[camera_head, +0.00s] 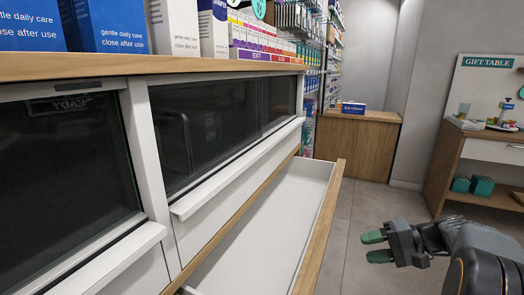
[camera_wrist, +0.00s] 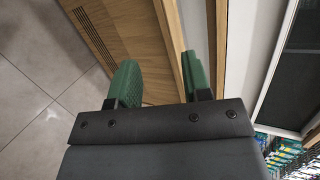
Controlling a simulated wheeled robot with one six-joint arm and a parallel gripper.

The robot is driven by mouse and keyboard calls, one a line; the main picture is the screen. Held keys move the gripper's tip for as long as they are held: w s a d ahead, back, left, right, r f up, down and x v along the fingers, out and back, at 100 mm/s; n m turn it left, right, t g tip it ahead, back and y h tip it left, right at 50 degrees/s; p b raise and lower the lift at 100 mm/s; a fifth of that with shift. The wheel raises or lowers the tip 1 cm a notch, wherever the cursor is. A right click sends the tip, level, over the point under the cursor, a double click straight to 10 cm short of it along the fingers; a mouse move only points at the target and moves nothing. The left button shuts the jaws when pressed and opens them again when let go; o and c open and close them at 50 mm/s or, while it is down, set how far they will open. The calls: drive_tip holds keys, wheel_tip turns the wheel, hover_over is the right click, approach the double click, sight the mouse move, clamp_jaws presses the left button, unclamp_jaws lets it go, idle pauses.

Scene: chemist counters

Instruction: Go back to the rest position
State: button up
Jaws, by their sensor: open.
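My gripper (camera_head: 374,247) is at the lower right of the head view, with its two green-tipped fingers apart and nothing between them. It is in the air to the right of an open drawer (camera_head: 318,245), clear of the drawer's wooden front. In the wrist view my gripper (camera_wrist: 160,82) also shows open, its green fingers pointing towards a wooden panel (camera_wrist: 150,30). I cannot tell from that view how far the panel is from the fingertips.
The pulled-out drawer looks empty and juts from the counter (camera_head: 150,66) into the aisle. A wooden counter (camera_head: 357,145) stands at the back. A gift table (camera_head: 445,165) stands at the right. The grey floor (camera_head: 365,200) between them is clear.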

drive_tip(key=s+a+r+n+h+p, duration=0.5)
drive_tip(key=s+a+r+h+p, duration=0.6)
drive_tip(key=p, duration=0.8)
wheel_tip(320, 180, up, 4)
drive_tip(key=shift+s+a+f+h+p, duration=0.1)
drive_tip(key=shift+s+a+h+p, duration=0.15)
drive_tip(key=shift+s+h, duration=0.7)
